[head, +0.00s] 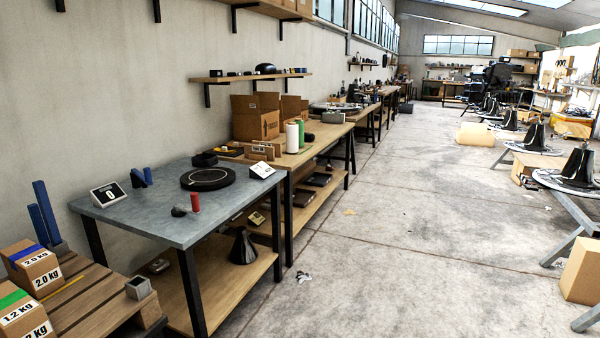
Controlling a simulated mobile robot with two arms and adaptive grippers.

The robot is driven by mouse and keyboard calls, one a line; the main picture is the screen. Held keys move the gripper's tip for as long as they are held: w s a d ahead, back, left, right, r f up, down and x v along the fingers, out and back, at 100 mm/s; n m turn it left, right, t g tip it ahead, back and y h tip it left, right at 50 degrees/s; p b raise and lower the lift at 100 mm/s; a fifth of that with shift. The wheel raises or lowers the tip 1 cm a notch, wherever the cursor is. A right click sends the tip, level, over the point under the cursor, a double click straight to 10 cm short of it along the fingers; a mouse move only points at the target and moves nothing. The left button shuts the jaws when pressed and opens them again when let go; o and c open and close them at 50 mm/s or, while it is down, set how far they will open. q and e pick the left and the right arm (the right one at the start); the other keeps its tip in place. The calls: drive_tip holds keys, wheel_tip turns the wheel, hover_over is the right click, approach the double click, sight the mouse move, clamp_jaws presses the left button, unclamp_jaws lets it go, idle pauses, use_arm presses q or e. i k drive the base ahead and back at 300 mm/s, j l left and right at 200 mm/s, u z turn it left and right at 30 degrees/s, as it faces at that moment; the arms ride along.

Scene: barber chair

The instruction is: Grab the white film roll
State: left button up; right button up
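The white film roll (292,137) stands upright near the front edge of the wooden workbench (316,142), in the middle left of the head view. A green roll (301,131) stands upright close beside it, on its right. A cardboard box (256,117) is behind the white roll, to its left. Neither of my grippers is in view.
A grey metal table (150,213) is nearer, with a round black plate (208,178), a display, a red cylinder (195,202) and a white device (262,170). A pallet with boxes (35,268) is at the lower left. The concrete floor (400,230) right of the benches is mostly clear.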

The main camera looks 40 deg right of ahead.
sight(291, 136)
drive_tip(key=i+l+z, duration=0.2)
drive_tip(key=z, duration=0.2)
drive_tip(key=i+l+z, duration=0.1)
drive_tip(key=i+z, duration=0.15)
drive_tip(key=z, duration=0.15)
drive_tip(key=i+z, duration=0.25)
drive_tip(key=z, duration=0.2)
drive_tip(key=i, duration=0.25)
